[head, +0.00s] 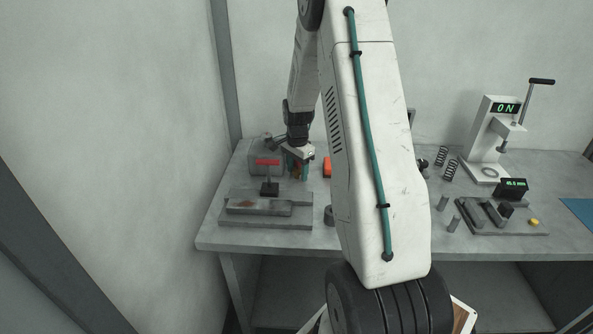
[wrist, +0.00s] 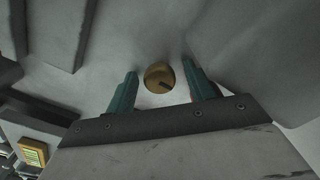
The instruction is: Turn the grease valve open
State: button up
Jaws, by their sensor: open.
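A round brass knob (wrist: 159,77), which looks like the grease valve, shows in the wrist view on a pale grey surface. A dark slot on its face points to the lower right. My gripper (wrist: 161,70) is open, its two green fingers on either side of the knob with a visible gap on each side. In the head view my gripper (head: 299,164) points down at the back left of the bench, beside a grey box (head: 262,152). The knob cannot be made out there.
A grey fixture (head: 240,208) with a red-topped black handle (head: 268,163) stands in front of my gripper. An orange item (head: 327,167) is just right of it. A white press (head: 487,145) reading "ON" and a small-parts fixture (head: 520,228) stand farther right on the bench (head: 380,240).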

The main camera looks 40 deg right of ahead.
jog(key=shift+f, duration=0.1)
jog(key=c, duration=1)
jog(key=shift+o, duration=0.2)
jog(key=shift+n, duration=0.3)
jog(key=n, duration=1.2)
jog(key=shift+n, duration=0.3)
jog(key=n, duration=0.4)
jog(key=shift+n, duration=0.3)
